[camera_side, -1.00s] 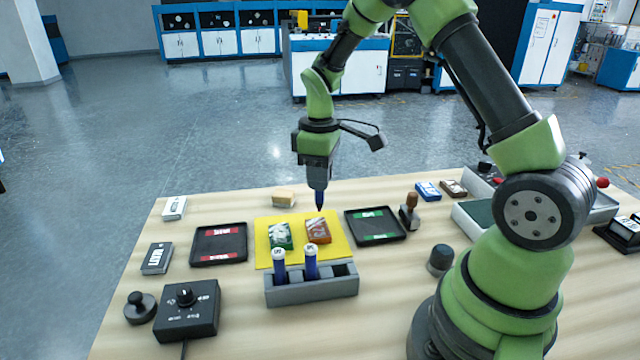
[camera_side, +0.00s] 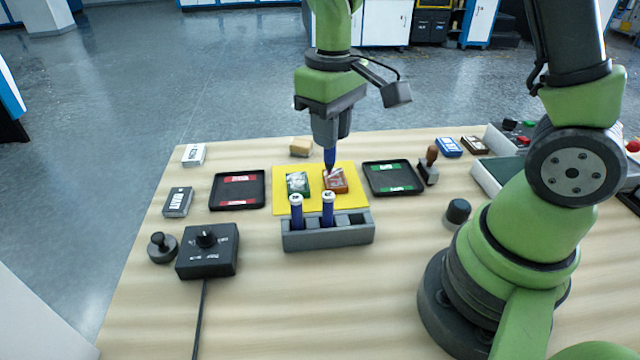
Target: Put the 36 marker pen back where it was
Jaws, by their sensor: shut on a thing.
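My gripper (camera_side: 331,138) is shut on a blue marker pen (camera_side: 330,158). It holds the pen upright with the dark tip down, over the yellow mat (camera_side: 314,206), at the far edge of a brown packet (camera_side: 336,187). I cannot tell how high the tip is. The grey pen rack (camera_side: 329,238) stands in front of the mat. Two blue pens with white tops stand in it, a left one (camera_side: 296,212) and a middle one (camera_side: 328,210). The label on the held pen cannot be read.
A green packet (camera_side: 298,184) lies on the mat. A red-marked tray (camera_side: 237,203) is left, a green-marked tray (camera_side: 393,190) right. A black control box (camera_side: 208,251) is front left. The table in front of the rack is clear.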

